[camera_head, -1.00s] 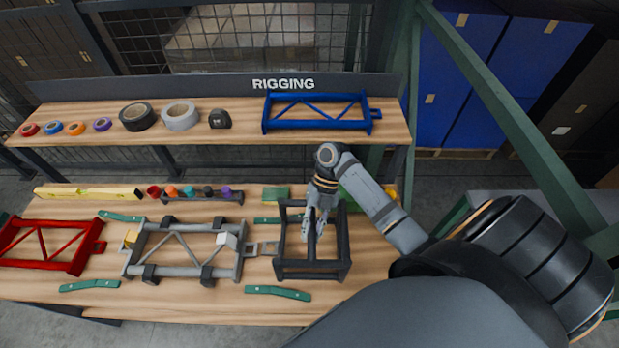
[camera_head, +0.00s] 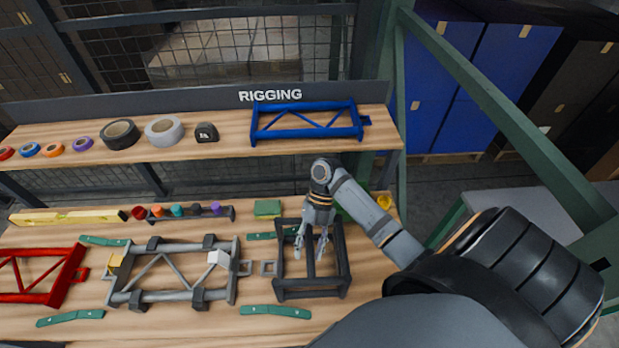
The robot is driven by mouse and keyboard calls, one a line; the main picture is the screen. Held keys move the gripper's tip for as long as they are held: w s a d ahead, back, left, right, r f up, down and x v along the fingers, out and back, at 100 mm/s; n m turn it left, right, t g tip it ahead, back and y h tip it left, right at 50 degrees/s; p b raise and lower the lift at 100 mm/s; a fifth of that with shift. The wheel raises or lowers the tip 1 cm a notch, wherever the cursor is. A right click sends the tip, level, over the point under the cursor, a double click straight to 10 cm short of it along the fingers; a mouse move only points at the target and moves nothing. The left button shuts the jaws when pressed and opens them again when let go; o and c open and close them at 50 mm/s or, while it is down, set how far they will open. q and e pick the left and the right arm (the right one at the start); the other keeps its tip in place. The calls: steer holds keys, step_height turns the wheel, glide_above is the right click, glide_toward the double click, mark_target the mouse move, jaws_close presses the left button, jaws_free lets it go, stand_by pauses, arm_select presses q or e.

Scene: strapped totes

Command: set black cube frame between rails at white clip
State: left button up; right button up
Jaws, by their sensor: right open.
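The black cube frame (camera_head: 312,293) stands on the bench, right of the grey truss frame (camera_head: 180,297). Its left side lies between the right ends of the rear green rail (camera_head: 262,236) and front green rail (camera_head: 275,311). It sits close to the grey truss's end connector (camera_head: 267,268); I cannot tell whether they touch. The white clip (camera_head: 218,258) is on the grey truss's right end. My right gripper (camera_head: 311,256) is open, its fingers pointing down over the black frame and spread apart. Contact with its bars is unclear. My left gripper is not in view.
A red truss (camera_head: 68,275) lies at the left, with a yellow clip (camera_head: 116,262) on the grey truss's left end. A yellow level (camera_head: 70,216) and small coloured pieces line the back. A shelf above holds tape rolls and a blue truss (camera_head: 305,123).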

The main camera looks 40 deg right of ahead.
steer(key=shift+w+d+r, duration=0.1)
steer(key=shift+r, duration=0.15)
steer(key=p+v, duration=0.9)
steer(key=v, duration=0.2)
steer(key=shift+d+r, duration=0.2)
steer(key=shift+d, duration=0.05)
